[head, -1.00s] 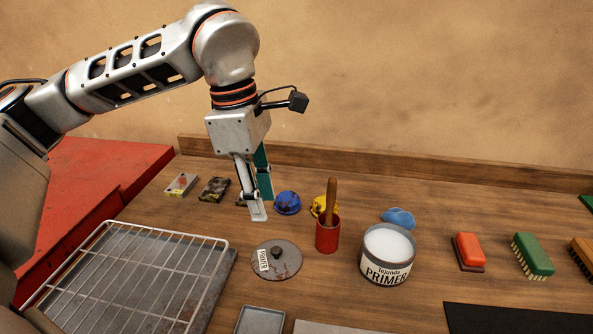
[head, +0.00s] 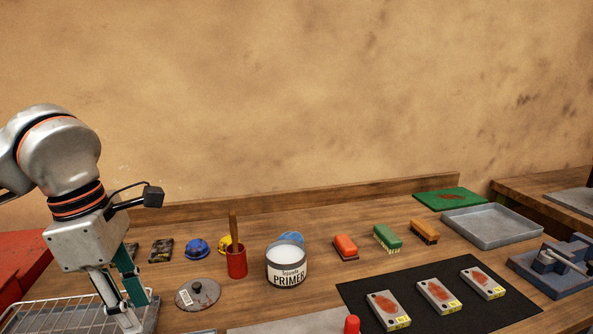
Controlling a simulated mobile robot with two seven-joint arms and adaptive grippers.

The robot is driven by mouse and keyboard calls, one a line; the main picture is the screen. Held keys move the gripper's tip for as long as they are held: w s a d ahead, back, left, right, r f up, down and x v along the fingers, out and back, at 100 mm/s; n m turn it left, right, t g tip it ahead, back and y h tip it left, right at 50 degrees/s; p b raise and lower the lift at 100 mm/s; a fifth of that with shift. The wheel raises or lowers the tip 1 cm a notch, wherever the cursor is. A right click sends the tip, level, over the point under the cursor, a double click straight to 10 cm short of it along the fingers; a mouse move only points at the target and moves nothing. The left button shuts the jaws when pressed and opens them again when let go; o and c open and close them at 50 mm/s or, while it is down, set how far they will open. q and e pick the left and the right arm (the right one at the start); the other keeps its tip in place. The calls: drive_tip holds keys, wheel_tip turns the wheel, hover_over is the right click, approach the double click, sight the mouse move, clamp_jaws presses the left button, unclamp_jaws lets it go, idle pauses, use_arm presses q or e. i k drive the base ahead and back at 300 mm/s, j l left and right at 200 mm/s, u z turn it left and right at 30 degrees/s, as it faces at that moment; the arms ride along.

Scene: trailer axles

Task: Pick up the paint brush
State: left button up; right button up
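A wooden handle (head: 233,230), likely the paint brush's, stands upright in a red cup (head: 237,263); the end inside the cup is hidden. My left gripper (head: 135,311) points down at the lower left, over the wire rack's edge and left of the cup. Its silver finger and teal finger are apart, with nothing seen between them. My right gripper is out of view.
A primer can (head: 288,267) stands right of the cup, and its lid (head: 198,294) lies left of it. Several scrub brushes, including a red one (head: 345,247), stand further right. A wire rack (head: 50,314) is at the lower left. A black mat (head: 440,317) holds rust-marked blocks.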

sight(232, 222)
drive_tip(key=k, duration=0.9)
